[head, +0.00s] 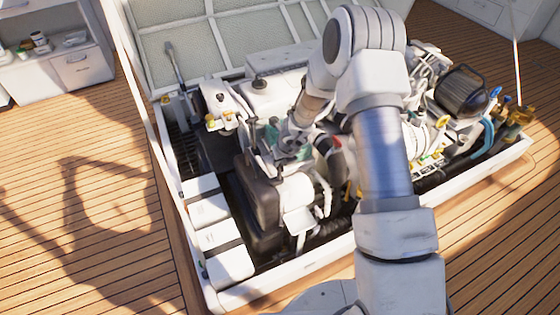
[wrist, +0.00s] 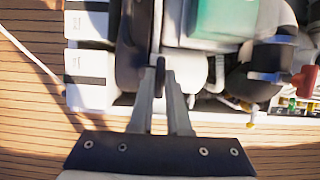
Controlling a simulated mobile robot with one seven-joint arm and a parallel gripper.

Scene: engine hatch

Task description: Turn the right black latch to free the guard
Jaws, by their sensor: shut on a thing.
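In the wrist view my gripper (wrist: 161,72) is shut on a thin upright black latch (wrist: 159,95), with one pale finger on each side of it. The dark guard (wrist: 130,62) lies just left of the fingers. In the head view the guard (head: 258,192) shows as a rounded dark cover on the front of the engine. My gripper (head: 281,158) is at the guard's upper right edge there. The latch is too small and too covered by the gripper to make out in the head view. I cannot tell how far the latch is turned.
The engine (head: 270,95) sits in an open hatch with a white rim (head: 290,280). White boxes (head: 210,210) line the left side. A green block (wrist: 225,18) and dark hoses (wrist: 255,80) are close right of my fingers. The raised lid (head: 215,45) stands behind.

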